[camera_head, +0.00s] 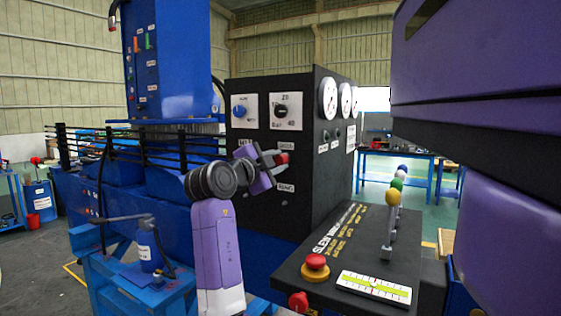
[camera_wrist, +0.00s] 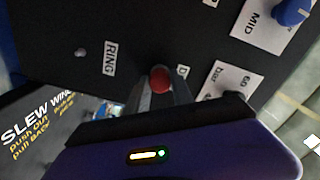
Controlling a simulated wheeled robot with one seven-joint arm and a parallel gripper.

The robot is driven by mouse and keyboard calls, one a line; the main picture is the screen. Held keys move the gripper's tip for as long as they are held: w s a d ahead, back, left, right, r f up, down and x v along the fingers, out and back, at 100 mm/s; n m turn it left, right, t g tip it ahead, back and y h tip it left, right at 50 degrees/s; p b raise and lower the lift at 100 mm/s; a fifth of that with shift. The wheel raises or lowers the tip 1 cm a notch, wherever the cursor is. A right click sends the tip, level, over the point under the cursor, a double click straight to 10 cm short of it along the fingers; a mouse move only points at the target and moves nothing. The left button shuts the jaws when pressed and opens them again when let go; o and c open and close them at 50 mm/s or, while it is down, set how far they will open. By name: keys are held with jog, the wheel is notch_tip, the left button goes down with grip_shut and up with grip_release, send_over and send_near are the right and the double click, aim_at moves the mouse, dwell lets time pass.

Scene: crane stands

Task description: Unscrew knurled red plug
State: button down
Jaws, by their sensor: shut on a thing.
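The knurled red plug shows in the head view (camera_head: 281,159) on the front of the black panel, above the lower label. In the wrist view the red plug (camera_wrist: 160,78) sits between the two finger tips. My gripper (camera_head: 274,157) is at the panel front and shut on the plug; it also shows in the wrist view (camera_wrist: 160,92). The plug's base and threads are hidden, so I cannot tell how far it stands out from the panel.
The black panel (camera_head: 315,170) carries a blue knob (camera_head: 239,111), a black dial (camera_head: 281,111) and gauges. In front at right is a console (camera_head: 350,235) with a red mushroom button (camera_head: 316,262) and levers with coloured balls (camera_head: 392,197). A blue bottle (camera_head: 149,250) stands left of my arm.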

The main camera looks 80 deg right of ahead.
jog(key=shift+r+n+p, duration=0.2)
jog(key=shift+n+p, duration=0.95)
jog(key=shift+n, duration=0.05)
jog(key=shift+n+p, duration=0.75)
jog(key=shift+n, duration=0.35)
jog(key=shift+f+n, duration=0.25)
jog(key=shift+n, duration=0.05)
jog(key=shift+r+n+p, duration=0.25)
jog(key=shift+n+p, duration=0.45)
jog(key=shift+p, duration=0.2)
jog(key=n+p, duration=0.2)
jog(key=shift+n+p, duration=0.3)
jog(key=shift+n, duration=0.1)
jog(key=shift+a+f+n, duration=0.1)
jog(key=shift+f+n, duration=0.15)
jog(key=shift+n, duration=0.25)
